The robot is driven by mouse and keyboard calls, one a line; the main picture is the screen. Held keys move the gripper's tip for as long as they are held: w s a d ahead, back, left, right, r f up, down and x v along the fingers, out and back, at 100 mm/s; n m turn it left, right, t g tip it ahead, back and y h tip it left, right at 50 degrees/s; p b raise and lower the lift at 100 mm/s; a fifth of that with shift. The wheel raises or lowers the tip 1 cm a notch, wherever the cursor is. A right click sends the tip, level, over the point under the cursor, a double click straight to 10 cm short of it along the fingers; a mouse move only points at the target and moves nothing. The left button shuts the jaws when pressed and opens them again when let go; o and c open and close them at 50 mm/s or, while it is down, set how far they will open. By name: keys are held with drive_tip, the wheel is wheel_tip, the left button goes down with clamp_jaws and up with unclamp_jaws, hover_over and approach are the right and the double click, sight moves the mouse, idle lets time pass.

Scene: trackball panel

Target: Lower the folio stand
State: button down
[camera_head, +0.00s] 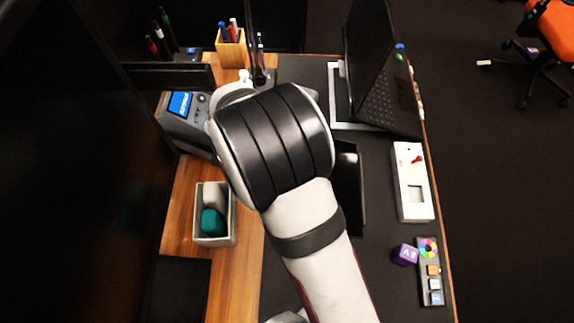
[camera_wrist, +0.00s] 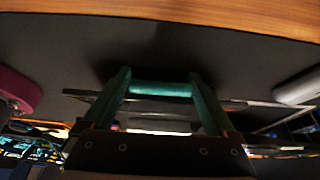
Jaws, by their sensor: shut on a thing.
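The folio stand (camera_head: 350,188) is a dark, flat panel on the black desk mat, partly hidden behind my arm in the head view. In the wrist view a thin panel edge (camera_wrist: 85,96), which looks like part of the folio, runs across behind my fingers. My gripper (camera_wrist: 161,86) shows there with two green fingers standing apart and a teal bar across their tips. In the head view my gripper is hidden behind my arm.
A laptop on a stand (camera_head: 375,85) is at the back right. A white panel with a red joystick (camera_head: 413,180), a purple cube (camera_head: 405,254) and a button strip (camera_head: 431,272) line the right edge. A bin (camera_head: 214,240) and a blue-screen device (camera_head: 183,118) are on the left.

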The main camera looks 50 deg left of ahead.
drive_tip(key=shift+f, duration=0.55)
drive_tip(key=shift+s+a+f, duration=0.1)
unclamp_jaws()
drive_tip(key=r, duration=0.4)
drive_tip(key=shift+w+d+r, duration=0.2)
drive_tip(key=shift+d+r, duration=0.1)
drive_tip(key=shift+r, duration=0.05)
drive_tip(key=w+d+r, duration=0.6)
drive_tip(key=d, duration=0.3)
drive_tip(key=shift+r, duration=0.15)
drive_tip(key=shift+d, duration=0.15)
